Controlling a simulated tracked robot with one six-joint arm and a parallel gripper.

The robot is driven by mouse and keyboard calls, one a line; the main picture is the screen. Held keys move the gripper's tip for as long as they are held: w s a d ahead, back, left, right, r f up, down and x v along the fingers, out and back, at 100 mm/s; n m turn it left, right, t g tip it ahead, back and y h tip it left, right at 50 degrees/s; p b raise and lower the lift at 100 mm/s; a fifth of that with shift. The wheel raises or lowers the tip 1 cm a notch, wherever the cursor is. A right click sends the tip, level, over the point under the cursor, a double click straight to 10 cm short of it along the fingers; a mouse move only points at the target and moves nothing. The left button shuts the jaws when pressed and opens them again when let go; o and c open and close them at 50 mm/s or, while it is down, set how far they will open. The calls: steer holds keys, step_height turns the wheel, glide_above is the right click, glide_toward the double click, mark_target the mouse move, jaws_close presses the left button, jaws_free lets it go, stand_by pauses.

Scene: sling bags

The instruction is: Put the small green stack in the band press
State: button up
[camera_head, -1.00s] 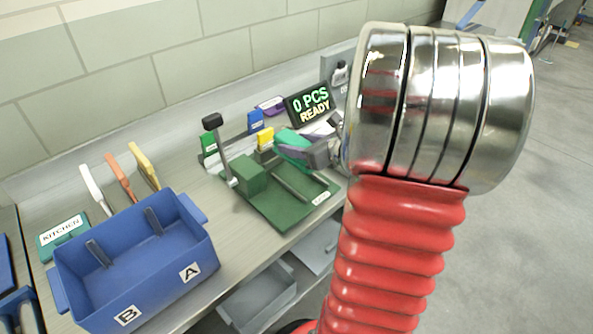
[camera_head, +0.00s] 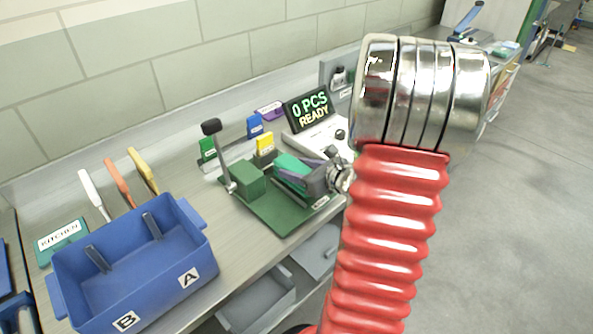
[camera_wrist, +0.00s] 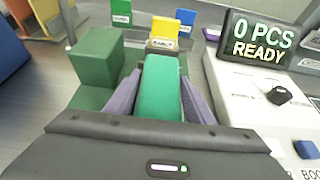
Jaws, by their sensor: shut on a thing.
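The small green stack (camera_wrist: 160,92) is a teal-green block held between the purple-grey fingers of my gripper (camera_wrist: 158,104) in the wrist view. In the head view the stack (camera_head: 291,166) is over the green press base, and my gripper (camera_head: 306,174) reaches it from the right. The band press (camera_head: 283,215) is a dark green plate with a raised green block (camera_head: 249,181) and a lever with a black knob (camera_head: 211,126). The stack lies to the right of the raised block. I cannot tell whether it touches the plate.
A display reading 0 PCS READY (camera_head: 308,108) stands behind on a white machine. Green (camera_head: 208,148), yellow (camera_head: 265,143) and blue (camera_head: 254,125) cards stand behind the press. A blue tote marked A and B (camera_head: 157,297) is at left, beside a KITCHEN box (camera_head: 60,238).

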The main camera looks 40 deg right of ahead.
steer(key=shift+f, duration=0.4)
steer(key=o, duration=1.2)
steer(key=shift+c, duration=0.2)
steer(key=v, duration=1.2)
